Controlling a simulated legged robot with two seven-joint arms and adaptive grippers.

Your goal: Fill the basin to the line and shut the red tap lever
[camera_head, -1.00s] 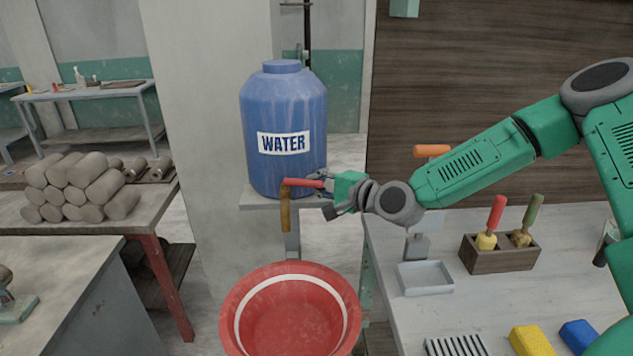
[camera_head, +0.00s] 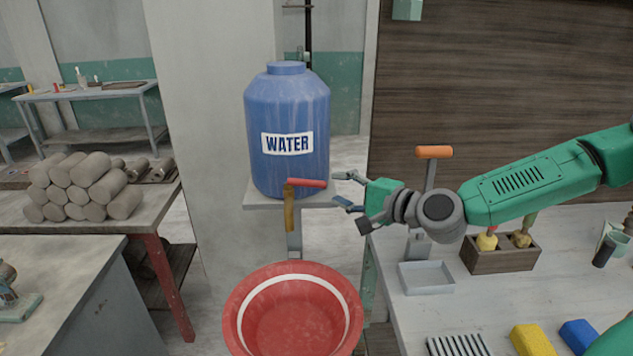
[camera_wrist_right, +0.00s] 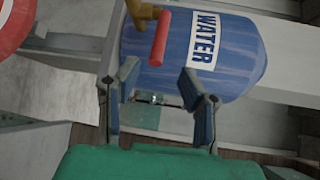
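The blue barrel marked WATER (camera_head: 287,115) stands on a small shelf. Its brass tap (camera_head: 289,212) points down, and the red tap lever (camera_head: 307,183) sticks out sideways to the right. No stream shows under the spout. The red basin (camera_head: 240,335) with a white line (camera_head: 292,281) inside stands below; I see no clear water surface in it. My right gripper (camera_head: 347,190) is open and empty, just right of the lever's end and apart from it. In the right wrist view the lever (camera_wrist_right: 160,38) lies beyond the open fingers (camera_wrist_right: 147,88). My left gripper is out of view.
The workbench (camera_head: 395,310) on the right holds a grey tray (camera_head: 425,279), a wooden tool holder (camera_head: 500,260), and yellow and blue blocks. An orange-handled stand (camera_head: 433,153) rises behind my right wrist. Clay rolls (camera_head: 85,185) lie on the left table.

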